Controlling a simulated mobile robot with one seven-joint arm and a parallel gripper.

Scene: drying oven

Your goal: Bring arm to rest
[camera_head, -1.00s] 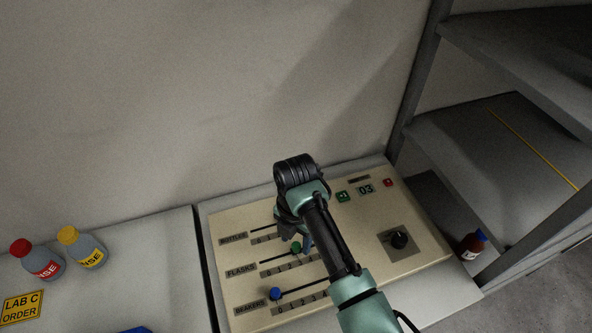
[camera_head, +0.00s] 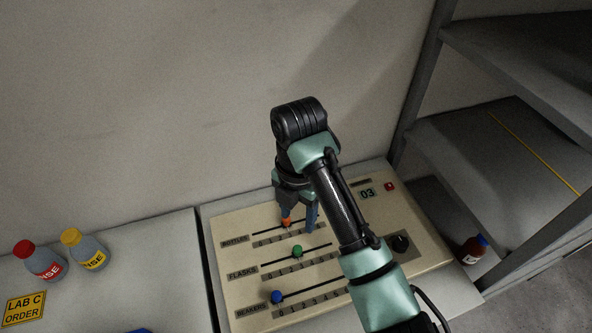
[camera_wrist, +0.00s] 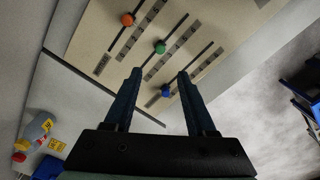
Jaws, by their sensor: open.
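My gripper (camera_head: 299,216) is above the beige control panel (camera_head: 232,210), in front of its upper part in the head view. In the wrist view its two dark blue fingers (camera_wrist: 159,76) are apart, with nothing held between them. The panel has three sliders: an orange knob (camera_head: 286,223) on the BOTTLES row, a green knob (camera_head: 297,251) on FLASKS and a blue knob (camera_head: 277,296) on BEAKERS. The wrist view also shows the orange (camera_wrist: 127,19), green (camera_wrist: 160,47) and blue (camera_wrist: 165,91) knobs clear of the fingers. My forearm hides part of the panel's right side.
A black dial (camera_head: 400,243), a display (camera_head: 367,194) reading 03 and a red button (camera_head: 390,186) are on the panel. Red-capped (camera_head: 45,262) and yellow-capped (camera_head: 88,250) bottles stand at left. A metal shelf (camera_head: 500,150) is at right, with a brown bottle (camera_head: 473,250) low beside it.

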